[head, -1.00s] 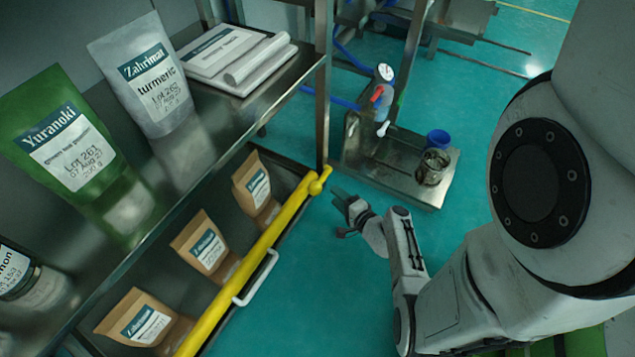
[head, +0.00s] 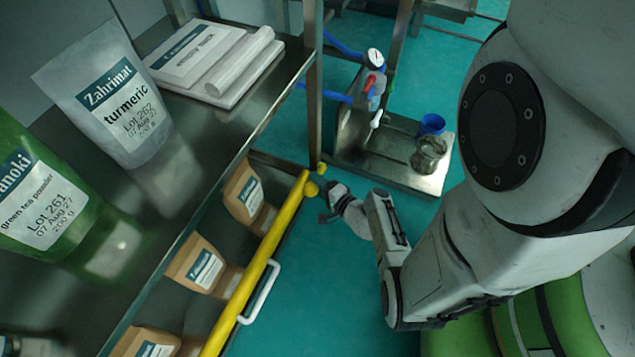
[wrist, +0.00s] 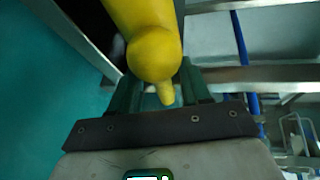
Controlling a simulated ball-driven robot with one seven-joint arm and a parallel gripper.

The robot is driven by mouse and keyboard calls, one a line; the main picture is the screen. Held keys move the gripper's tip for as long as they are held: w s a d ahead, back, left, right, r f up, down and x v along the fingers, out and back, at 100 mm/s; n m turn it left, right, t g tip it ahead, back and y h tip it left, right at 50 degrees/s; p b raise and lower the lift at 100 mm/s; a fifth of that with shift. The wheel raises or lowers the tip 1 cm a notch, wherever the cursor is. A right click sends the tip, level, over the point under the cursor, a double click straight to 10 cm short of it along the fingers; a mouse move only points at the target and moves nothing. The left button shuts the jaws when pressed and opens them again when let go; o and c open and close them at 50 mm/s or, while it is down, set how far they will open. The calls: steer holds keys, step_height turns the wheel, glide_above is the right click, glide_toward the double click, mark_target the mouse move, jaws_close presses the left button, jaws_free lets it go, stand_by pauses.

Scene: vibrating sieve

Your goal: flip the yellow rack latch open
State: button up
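The yellow rack latch is a long bar (head: 262,258) along the front of the lower rack shelf, with a rounded knob (head: 311,188) at its far end by the rack post. In the wrist view the knob (wrist: 153,52) fills the top middle, with a short yellow peg pointing down from it. My gripper (head: 326,191) is at the knob end of the bar. In the wrist view its two green fingers stand apart, one on each side of the peg, with small gaps visible. The fingertips are partly hidden behind the knob, so contact is unclear.
A white handle (head: 262,292) sticks out from the shelf front. Brown pouches (head: 201,265) stand behind the bar. A steel post (head: 313,90) rises next to the knob. A steel platform (head: 395,168) with a blue cup (head: 432,124) and a glass jar (head: 429,154) lies beyond.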

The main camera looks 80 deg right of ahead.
jaws_close()
stand_by(0.3)
